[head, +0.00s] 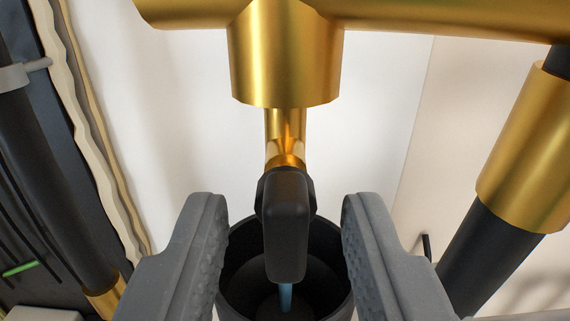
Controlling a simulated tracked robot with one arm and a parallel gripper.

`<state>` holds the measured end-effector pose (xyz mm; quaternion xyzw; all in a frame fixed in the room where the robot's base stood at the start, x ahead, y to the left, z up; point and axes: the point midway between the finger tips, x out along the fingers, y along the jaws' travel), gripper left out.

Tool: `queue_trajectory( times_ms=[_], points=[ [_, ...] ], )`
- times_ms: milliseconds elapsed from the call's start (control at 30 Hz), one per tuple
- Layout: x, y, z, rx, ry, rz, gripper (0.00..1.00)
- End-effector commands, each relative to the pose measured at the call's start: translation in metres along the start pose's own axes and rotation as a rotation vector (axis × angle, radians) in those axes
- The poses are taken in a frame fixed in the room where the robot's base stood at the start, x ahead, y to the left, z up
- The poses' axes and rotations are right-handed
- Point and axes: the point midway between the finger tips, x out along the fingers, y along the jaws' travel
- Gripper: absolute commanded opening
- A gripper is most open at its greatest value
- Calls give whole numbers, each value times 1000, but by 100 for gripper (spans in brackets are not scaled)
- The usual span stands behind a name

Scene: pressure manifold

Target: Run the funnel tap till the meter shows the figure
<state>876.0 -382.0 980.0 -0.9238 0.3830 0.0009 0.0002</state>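The tap has a brass stem (286,130) hanging from a brass pipe (440,15), with a black handle (286,225) at its lower end. A black funnel (325,250) lies below the handle. A thin blue stream or strip (286,297) shows between the handle and the funnel; I cannot tell for certain that it is water. My gripper (285,245) is open, one grey finger on each side of the handle, with a gap to it on both sides. The meter and its figure are not in view.
A black pipe with a brass collar (525,155) stands at the right. Another dark pipe (50,170) runs down the left, beside a wavy cream edge (85,130) and a dark panel with a small green mark (20,269). A pale wall (385,110) is behind.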

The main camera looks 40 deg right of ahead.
Motion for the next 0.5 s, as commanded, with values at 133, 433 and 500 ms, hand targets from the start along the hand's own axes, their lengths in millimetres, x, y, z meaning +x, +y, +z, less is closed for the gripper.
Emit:
queue_trajectory(
  times_ms=[133, 433, 500],
  points=[
    [10, 0, 0, 2, 1, 1, 34],
    [20, 0, 0, 0, 1, 0, 34],
    [20, 0, 0, 0, 2, -1, 34]
  ],
)
